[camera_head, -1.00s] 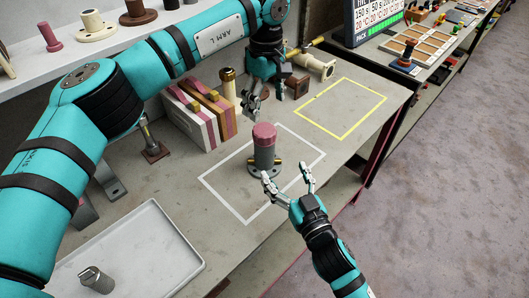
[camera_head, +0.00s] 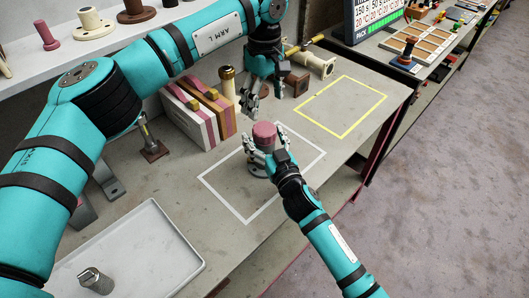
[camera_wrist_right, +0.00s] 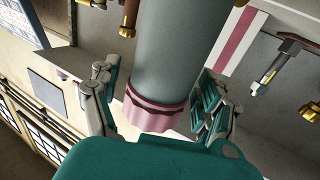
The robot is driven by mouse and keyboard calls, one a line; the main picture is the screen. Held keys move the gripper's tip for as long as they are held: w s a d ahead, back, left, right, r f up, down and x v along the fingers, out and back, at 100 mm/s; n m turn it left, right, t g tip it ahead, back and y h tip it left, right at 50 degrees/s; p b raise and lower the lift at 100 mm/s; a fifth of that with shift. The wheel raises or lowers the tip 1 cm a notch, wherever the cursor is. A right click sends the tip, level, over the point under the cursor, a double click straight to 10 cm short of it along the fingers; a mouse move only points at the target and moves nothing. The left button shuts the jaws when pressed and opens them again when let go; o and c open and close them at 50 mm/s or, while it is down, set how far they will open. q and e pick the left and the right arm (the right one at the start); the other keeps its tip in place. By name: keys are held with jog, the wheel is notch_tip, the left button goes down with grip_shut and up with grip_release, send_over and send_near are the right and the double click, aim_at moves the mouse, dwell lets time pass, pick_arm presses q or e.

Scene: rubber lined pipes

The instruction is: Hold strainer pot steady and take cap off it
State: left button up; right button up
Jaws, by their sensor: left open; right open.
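The strainer pot (camera_head: 255,169) stands upright inside the white outlined rectangle, a grey body on a dark flanged base. Its pink cap (camera_head: 264,130) is on top. In the right wrist view the grey pot body (camera_wrist_right: 172,45) and pink cap (camera_wrist_right: 155,114) lie between the fingers. My right gripper (camera_head: 265,148) is open around the upper pot, one finger on each side, and hides much of the body. In the wrist view its fingers (camera_wrist_right: 155,100) show gaps to the pot. My left gripper (camera_head: 252,106) is open and empty, above and behind the cap.
A grey tray (camera_head: 186,242) with a metal fitting (camera_head: 96,281) is at front left. The yellow outlined rectangle (camera_head: 341,107) is empty.

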aim_at(264, 128)
grip_shut()
dwell(0.4)
pick_arm(q)
jog(key=shift+f, duration=0.15)
jog(key=shift+f, duration=3.9)
